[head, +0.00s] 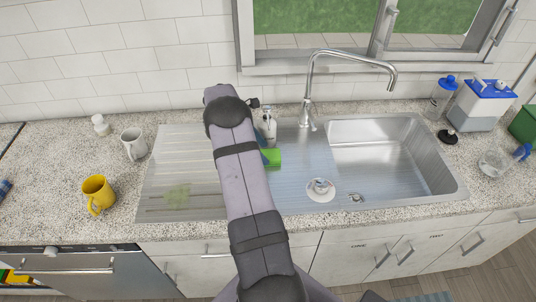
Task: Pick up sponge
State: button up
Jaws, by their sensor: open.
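A bright green block (272,157), which looks like the sponge, lies on the steel drainboard just right of my arm in the head view. A blue piece touches or adjoins it above; I cannot tell whether it is part of the same thing. Its left side is hidden behind my arm. My arm rises across the middle of the view, and my gripper is not visible, seemingly hidden behind the arm.
A soap bottle (268,128) stands behind the green block, near the tall faucet (310,90). A small white dish (321,189) sits right of it, before the basin (385,160). A yellow mug (97,194) and white mug (133,143) stand left. A green stain marks the drainboard (160,170).

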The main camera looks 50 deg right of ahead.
jog(key=shift+p+x, duration=0.45)
jog(key=shift+x, duration=0.9)
jog(key=c, duration=0.8)
jog(key=shift+r, duration=0.1)
jog(key=shift+r+b, duration=0.9)
jog(key=shift+b, duration=0.05)
jog(key=shift+w+a+r+b, duration=0.4)
jog(key=shift+r+b, duration=0.15)
jog(key=shift+b, duration=0.1)
jog(key=w+a+b, duration=0.4)
jog(key=w+a, duration=0.6)
jog(key=shift+b, duration=0.3)
jog(key=shift+w+a+r, duration=0.2)
jog(key=shift+w+a, duration=0.75)
jog(key=shift+a, duration=0.05)
